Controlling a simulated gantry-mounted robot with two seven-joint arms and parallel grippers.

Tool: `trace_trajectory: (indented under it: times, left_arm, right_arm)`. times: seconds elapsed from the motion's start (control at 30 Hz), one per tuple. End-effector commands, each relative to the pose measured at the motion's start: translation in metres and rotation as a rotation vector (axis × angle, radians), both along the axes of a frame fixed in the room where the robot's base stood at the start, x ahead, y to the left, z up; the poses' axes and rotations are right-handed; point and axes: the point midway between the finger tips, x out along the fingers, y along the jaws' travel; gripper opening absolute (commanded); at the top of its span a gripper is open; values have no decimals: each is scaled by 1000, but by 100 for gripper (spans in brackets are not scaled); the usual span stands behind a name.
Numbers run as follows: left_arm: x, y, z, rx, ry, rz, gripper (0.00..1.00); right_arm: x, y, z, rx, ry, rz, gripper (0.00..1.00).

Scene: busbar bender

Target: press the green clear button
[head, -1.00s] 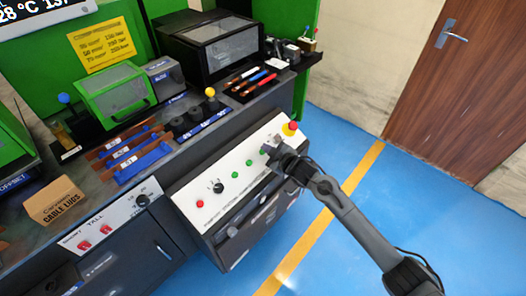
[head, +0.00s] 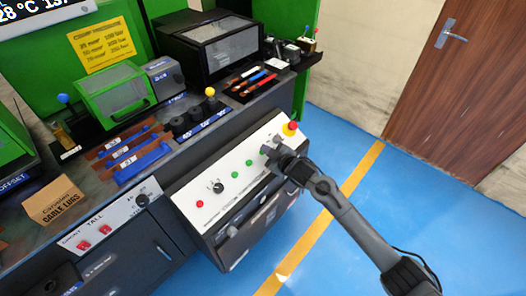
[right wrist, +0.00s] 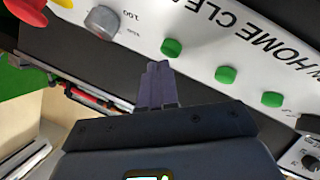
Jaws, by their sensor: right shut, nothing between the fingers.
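The sloped white control panel (head: 213,172) on the bench front carries a row of green buttons. In the head view two show clearly, a lower-left one (head: 235,174) and one above it (head: 249,162). In the right wrist view three show: the nearest to the fingers (right wrist: 172,47), a middle one (right wrist: 225,74) and a far one (right wrist: 272,99). Lettering with "HOME CLEA" runs beside them; I cannot tell which button is clear. My right gripper (head: 268,151) is shut and empty over the panel's upper end; its fingertips (right wrist: 157,68) show beside the nearest green button, contact unclear. My left gripper is not in view.
A grey knob (right wrist: 102,22) and a red mushroom button on a yellow base (head: 291,128) are near my right gripper. A red button (head: 199,204) and black selector (head: 217,187) sit lower on the panel. Blue floor (head: 350,230) is open at right.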

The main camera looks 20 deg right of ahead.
Motion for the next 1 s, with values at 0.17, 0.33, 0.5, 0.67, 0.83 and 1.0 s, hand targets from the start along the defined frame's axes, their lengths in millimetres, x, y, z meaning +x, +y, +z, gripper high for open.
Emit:
trace_trajectory:
  times: [0.17,0.33,0.5,0.67,0.83,1.0]
  left_arm:
    - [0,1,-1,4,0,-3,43]
    - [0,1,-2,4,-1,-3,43]
    - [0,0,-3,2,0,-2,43]
    - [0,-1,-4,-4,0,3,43]
    - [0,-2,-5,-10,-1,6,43]
    - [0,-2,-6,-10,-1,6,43]
  right_arm:
    - [0,0,-1,0,0,0,0]
    - [1,1,-3,0,0,0,0]
    - [2,1,-4,0,0,0,0]
    - [2,2,-6,0,0,0,0]
    - [3,2,-8,1,1,-1,0]
    - [4,2,-11,1,2,0,0]
